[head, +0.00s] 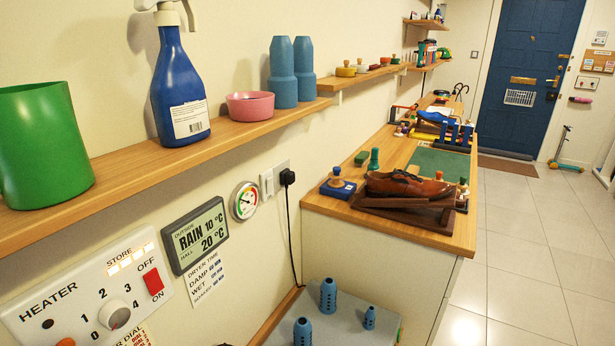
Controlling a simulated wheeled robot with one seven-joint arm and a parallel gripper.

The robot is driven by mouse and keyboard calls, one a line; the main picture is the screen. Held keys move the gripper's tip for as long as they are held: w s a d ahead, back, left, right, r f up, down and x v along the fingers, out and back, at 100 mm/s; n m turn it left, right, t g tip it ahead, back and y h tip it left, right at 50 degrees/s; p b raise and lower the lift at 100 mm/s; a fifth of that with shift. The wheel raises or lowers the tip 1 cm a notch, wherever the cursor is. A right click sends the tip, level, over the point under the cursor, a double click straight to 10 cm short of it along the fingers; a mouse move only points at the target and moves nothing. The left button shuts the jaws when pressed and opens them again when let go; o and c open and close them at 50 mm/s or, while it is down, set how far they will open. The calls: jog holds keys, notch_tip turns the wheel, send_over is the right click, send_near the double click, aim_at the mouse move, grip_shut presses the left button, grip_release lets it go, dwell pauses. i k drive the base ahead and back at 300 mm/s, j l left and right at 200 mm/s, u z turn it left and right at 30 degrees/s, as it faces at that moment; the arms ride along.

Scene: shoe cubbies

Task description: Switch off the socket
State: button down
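A white wall socket (276,174) is on the wall below the shelf, near the middle of the head view. A black plug (287,177) sits in its right side, and a dark cord (291,230) hangs down from it. A white rocker switch (267,185) is on the left part of the plate; it is too small to tell which way it is tipped. My gripper is not in view.
A heater panel (85,290) with a knob and red switch (153,281), a RAIN display (196,235) and a round gauge (244,201) are left of the socket. A wooden shelf (150,168) overhangs it. A counter (455,228) stands right; tiled floor (525,260) is open.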

aim_at(269, 187)
jog(key=i+l+u, duration=0.1)
jog(key=i+l, duration=0.6)
